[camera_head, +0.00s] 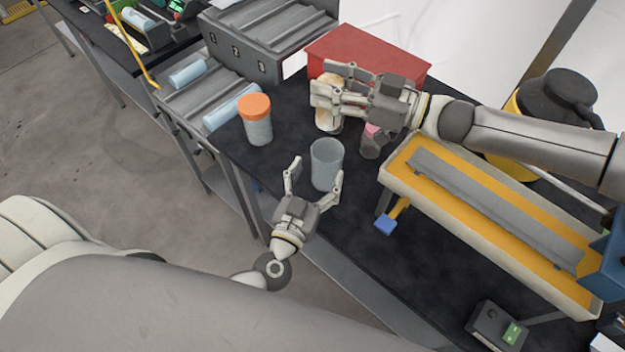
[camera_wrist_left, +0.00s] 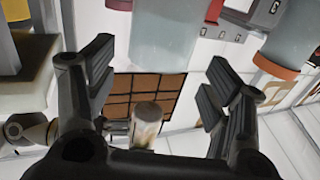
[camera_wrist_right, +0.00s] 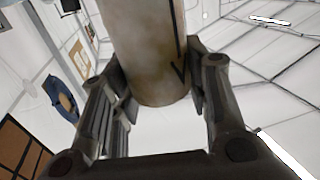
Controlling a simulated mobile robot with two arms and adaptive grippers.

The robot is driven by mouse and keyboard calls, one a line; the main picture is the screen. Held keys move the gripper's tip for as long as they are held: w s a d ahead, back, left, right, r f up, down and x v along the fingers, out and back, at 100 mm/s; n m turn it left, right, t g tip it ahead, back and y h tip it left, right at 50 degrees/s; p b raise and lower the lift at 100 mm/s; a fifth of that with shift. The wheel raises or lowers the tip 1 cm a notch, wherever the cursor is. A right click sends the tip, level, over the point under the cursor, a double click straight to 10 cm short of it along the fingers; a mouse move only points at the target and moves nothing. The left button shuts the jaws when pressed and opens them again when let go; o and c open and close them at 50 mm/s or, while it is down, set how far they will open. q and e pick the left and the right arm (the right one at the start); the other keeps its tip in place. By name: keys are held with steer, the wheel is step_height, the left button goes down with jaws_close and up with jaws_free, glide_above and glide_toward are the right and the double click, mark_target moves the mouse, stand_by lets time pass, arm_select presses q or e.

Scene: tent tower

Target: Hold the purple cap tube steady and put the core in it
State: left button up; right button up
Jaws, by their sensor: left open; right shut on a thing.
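An open, clear grey-blue tube (camera_head: 326,163) stands upright near the table edge. It shows pale blue at the top of the left wrist view (camera_wrist_left: 163,38). My left gripper (camera_head: 314,177) is open, with its fingers on either side of the tube's near side; I cannot tell if they touch. My right gripper (camera_head: 324,90) is shut on a mottled beige core (camera_head: 329,121), held upright behind the tube. The core fills the top middle of the right wrist view (camera_wrist_right: 150,55). A small clear piece with a pinkish-purple part (camera_head: 372,138) is right of the core, partly hidden by the right hand.
An orange-capped tube (camera_head: 257,120) stands to the left. A red box (camera_head: 365,50) is behind the right gripper. A long yellow-and-white tray (camera_head: 480,215) lies at the right, with a blue-ended part (camera_head: 386,225) at its near corner.

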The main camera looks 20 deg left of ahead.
mark_target(332, 142)
arm_select(q)
steer(key=w, duration=1)
steer(key=shift+w, duration=0.2)
steer(key=shift+c, duration=0.2)
steer(key=c, duration=0.7)
steer(key=shift+c, duration=0.3)
steer(key=o, duration=1.2)
steer(key=shift+c, duration=0.2)
steer(key=c, duration=1.2)
